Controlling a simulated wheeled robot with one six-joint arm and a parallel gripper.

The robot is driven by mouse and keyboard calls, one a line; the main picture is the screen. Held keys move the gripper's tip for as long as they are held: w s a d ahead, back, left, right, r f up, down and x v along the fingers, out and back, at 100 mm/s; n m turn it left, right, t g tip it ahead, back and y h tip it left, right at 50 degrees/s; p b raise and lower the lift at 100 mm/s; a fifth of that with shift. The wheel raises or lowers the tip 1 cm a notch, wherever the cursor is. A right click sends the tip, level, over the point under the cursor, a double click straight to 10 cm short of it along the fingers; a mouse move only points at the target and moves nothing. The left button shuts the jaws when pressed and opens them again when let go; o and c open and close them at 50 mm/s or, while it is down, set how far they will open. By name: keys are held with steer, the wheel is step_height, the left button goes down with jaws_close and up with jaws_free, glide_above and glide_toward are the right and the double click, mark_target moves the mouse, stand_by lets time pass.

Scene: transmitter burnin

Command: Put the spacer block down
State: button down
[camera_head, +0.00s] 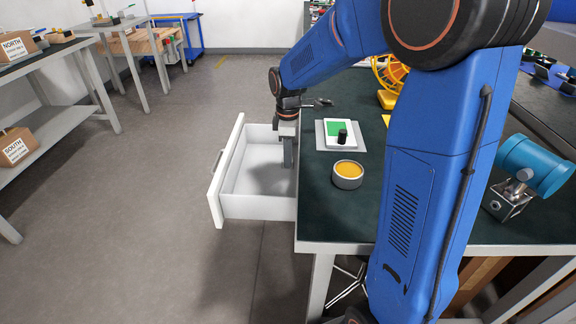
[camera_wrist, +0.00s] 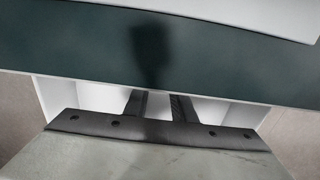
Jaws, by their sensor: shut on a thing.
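My gripper (camera_head: 288,160) points down into the right part of an open white drawer (camera_head: 226,172), beside the left edge of the dark green bench. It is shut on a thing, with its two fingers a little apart. The wrist view shows the fingers (camera_wrist: 157,102) from above, partly hidden by the gripper body and against the white drawer. I cannot make out the spacer block in either view; whatever is between the fingertips is hidden or too small to tell.
On the bench (camera_head: 315,222) are a plate with a green square and black knob (camera_head: 341,133), an orange-topped round tin (camera_head: 347,175) and a teal cylinder on a metal mount (camera_head: 535,165). The drawer's left part looks empty. Shelves with boxes (camera_head: 17,46) stand far left.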

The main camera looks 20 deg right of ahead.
steer(key=shift+f, duration=1.9)
steer(key=shift+f, duration=0.15)
steer(key=c, duration=1.5)
jaws_free()
step_height(320, 180, up, 12)
steer(key=shift+r, duration=0.15)
